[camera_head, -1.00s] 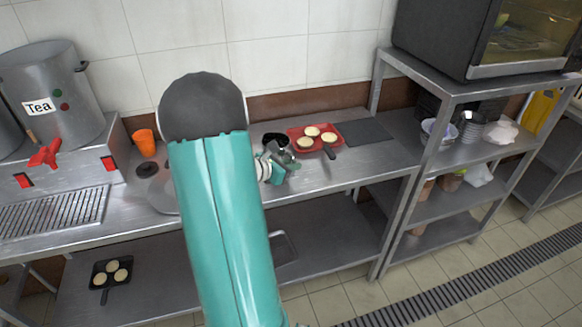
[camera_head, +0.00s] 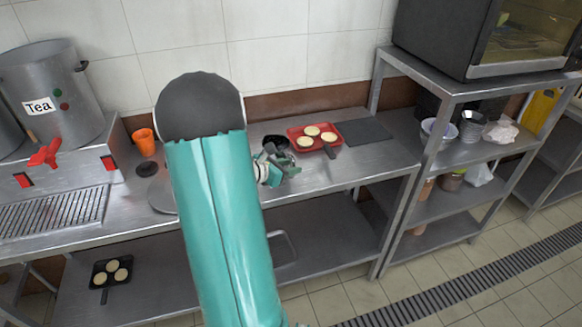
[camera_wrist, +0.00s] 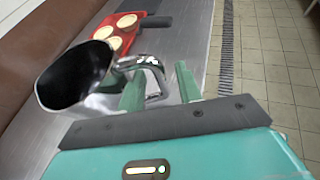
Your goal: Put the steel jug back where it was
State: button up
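The steel jug (camera_wrist: 78,76) stands on the counter in the wrist view, its dark mouth facing the camera and its shiny loop handle (camera_wrist: 150,68) pointing right. My gripper (camera_wrist: 160,88) is open, with one green finger on each side of the handle's outer part. I see a gap between the handle and the right finger; contact with the left finger cannot be told. In the head view my gripper (camera_head: 287,163) is low over the counter, just in front of a dark opening (camera_head: 275,142) that looks like the jug's mouth. The jug's body is mostly hidden there.
A red tray (camera_head: 293,134) with round pale cakes lies right of the jug, beside a dark board (camera_head: 363,132). An orange cup (camera_head: 144,141) and a tea urn (camera_head: 50,92) stand left. A steel shelf rack (camera_head: 440,150) bounds the right. The counter's front right is clear.

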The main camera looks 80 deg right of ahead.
jog(key=v, duration=1.1)
